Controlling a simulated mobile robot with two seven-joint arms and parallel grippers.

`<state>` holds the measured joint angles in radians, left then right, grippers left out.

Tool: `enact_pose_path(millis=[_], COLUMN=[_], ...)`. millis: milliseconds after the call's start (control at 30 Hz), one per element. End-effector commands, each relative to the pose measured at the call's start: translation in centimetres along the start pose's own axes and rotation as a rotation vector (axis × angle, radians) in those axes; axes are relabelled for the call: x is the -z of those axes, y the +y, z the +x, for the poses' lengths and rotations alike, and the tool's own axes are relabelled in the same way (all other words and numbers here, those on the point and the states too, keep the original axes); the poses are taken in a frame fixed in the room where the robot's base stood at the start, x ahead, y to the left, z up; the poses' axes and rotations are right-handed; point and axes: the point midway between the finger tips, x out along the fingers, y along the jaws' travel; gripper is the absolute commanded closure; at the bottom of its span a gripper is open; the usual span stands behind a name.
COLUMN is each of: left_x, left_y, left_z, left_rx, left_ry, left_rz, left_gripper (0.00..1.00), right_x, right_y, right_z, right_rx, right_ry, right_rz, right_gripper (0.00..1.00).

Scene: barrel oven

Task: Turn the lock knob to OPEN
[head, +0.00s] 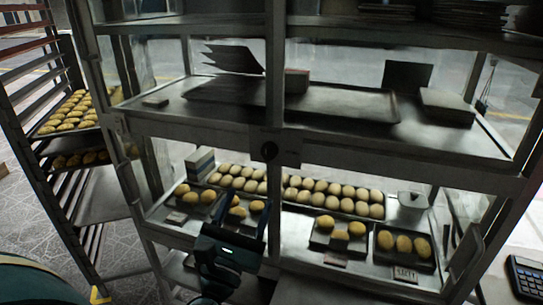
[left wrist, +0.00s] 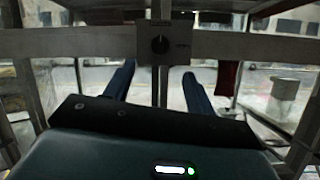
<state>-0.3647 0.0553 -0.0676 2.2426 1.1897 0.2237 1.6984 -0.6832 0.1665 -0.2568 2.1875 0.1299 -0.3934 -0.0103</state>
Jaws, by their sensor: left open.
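The lock knob (head: 269,150) is a small round black knob on a dark plate, at the middle of the cabinet's horizontal rail. The knob also shows in the left wrist view (left wrist: 160,44), at top centre, where I cannot read any marking or its setting clearly. My left gripper (head: 238,210) is in front of the lower shelf, below the knob in the head view. In the left wrist view my left gripper (left wrist: 159,70) has its two blue fingers spread wide and empty, one on each side of the knob's line. The knob stands apart from the fingers.
The cabinet's lower shelf holds trays of buns (head: 333,198) and a small pot (head: 412,200). The upper shelf holds a flat tray (head: 350,103) and boxes. A rack with bun trays (head: 72,112) stands at the left. A calculator (head: 526,275) lies at the lower right.

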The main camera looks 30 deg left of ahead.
Motion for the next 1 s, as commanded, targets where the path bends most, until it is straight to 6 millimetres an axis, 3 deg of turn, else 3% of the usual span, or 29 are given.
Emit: enact_pose_path(millis=[100,300,500,700,1000], left_x=[-0.6,-0.5,-0.2,-0.1,0.0], left_y=[0.1,0.0,-0.1,-0.1,-0.1], left_z=[2.7,7.0,10.0,11.3,11.3], left_rx=[-0.002,0.0,0.002,0.003,0.003], left_ry=[-0.004,-0.002,-0.001,-0.001,0.0], left_rz=[0.001,0.002,0.003,0.003,0.004], left_gripper=[0.45,0.45,0.45,0.45,0.46], right_x=[0.9,1.0,1.1,1.3,1.4], right_y=[-0.2,-0.1,0.0,0.1,0.1], right_z=[-0.7,-1.2,-1.4,-1.4,-1.4], right_rx=[-0.005,-0.017,-0.021,-0.021,-0.021], right_ry=[-0.01,-0.039,-0.052,-0.052,-0.05], right_rz=[-0.016,-0.049,-0.078,-0.092,-0.094], right_gripper=[0.23,0.23,0.23,0.23,0.23])
